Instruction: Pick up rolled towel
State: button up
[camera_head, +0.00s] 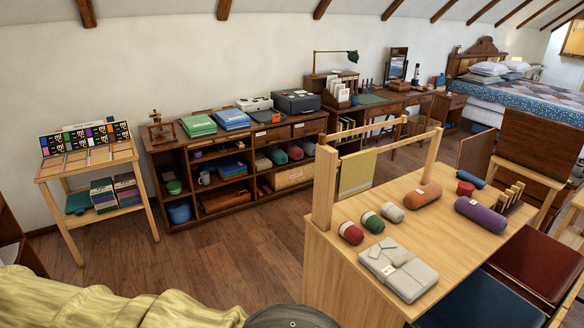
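Several rolled cloth-like bundles are in view, and I cannot tell which one the task means. On the light wooden table (325,262) at the right lie an orange roll (422,196), a purple roll (481,216) and a smaller blue roll (470,179). More rolls lie in the low brown shelf unit, including a greenish roll (277,156) and a red roll (295,152). My gripper does not show in this view.
Small banded rolls or balls (373,222) and a folded grey-white bundle (398,270) share the table. Yellow fabric (90,303) fills the lower left. Floor (215,262) between is clear.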

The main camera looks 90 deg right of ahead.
aim_at(484, 217)
jog(key=z, duration=2.15)
jog(key=i, duration=4.6)
jog(key=z, duration=2.75)
jog(key=i, duration=1.75)
jog(key=u, duration=0.05)
